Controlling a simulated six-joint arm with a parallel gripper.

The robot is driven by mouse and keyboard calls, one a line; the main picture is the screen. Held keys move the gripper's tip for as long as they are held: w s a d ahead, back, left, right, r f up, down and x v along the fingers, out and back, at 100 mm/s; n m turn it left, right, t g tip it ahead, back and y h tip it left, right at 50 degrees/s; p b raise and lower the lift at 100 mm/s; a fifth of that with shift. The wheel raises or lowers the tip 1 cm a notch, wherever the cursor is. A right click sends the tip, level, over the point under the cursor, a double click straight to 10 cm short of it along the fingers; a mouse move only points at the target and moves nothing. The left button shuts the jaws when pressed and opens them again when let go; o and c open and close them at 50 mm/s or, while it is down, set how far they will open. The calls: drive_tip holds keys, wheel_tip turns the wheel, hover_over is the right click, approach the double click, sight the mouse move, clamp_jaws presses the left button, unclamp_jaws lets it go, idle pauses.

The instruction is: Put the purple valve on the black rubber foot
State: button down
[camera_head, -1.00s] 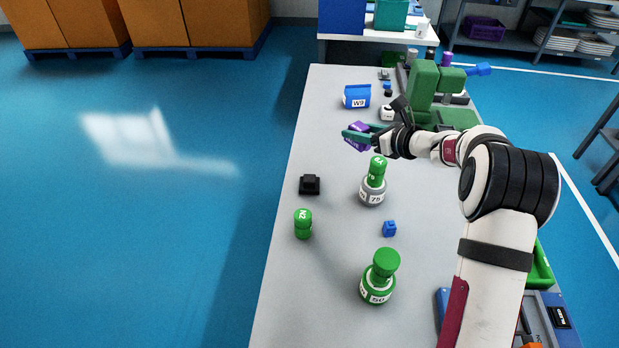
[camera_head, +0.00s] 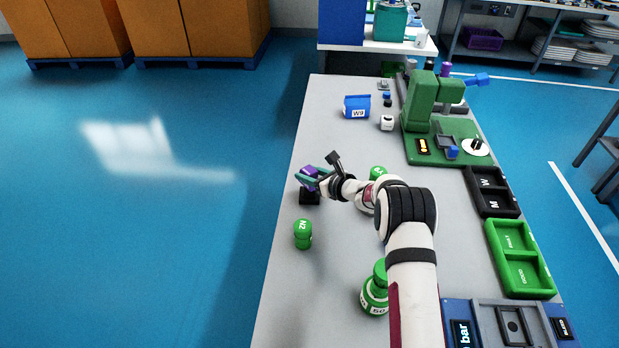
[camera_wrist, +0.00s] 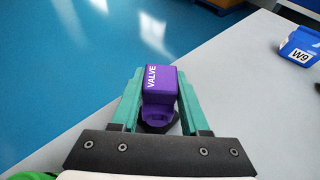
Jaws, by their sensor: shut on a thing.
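The purple valve (camera_wrist: 160,88) is a small block marked VALVE, held between the two teal fingers of my gripper (camera_wrist: 158,110) in the wrist view. In the head view my gripper (camera_head: 312,180) is shut on the purple valve (camera_head: 310,172). The valve is over the black rubber foot (camera_head: 309,197), near the table's left edge. The foot also shows in part below the valve in the wrist view (camera_wrist: 158,127). I cannot tell whether the valve touches the foot.
On the grey table (camera_head: 330,270) a green piece marked N2 (camera_head: 303,234) stands in front of the foot. A blue W9 block (camera_head: 357,107) lies farther back. Green trays (camera_head: 520,275) and a green machine (camera_head: 423,100) line the right side.

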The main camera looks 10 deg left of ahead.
drive_tip(key=shift+f, duration=0.7)
drive_tip(key=shift+f, duration=0.15)
drive_tip(key=shift+c, duration=2)
unclamp_jaws()
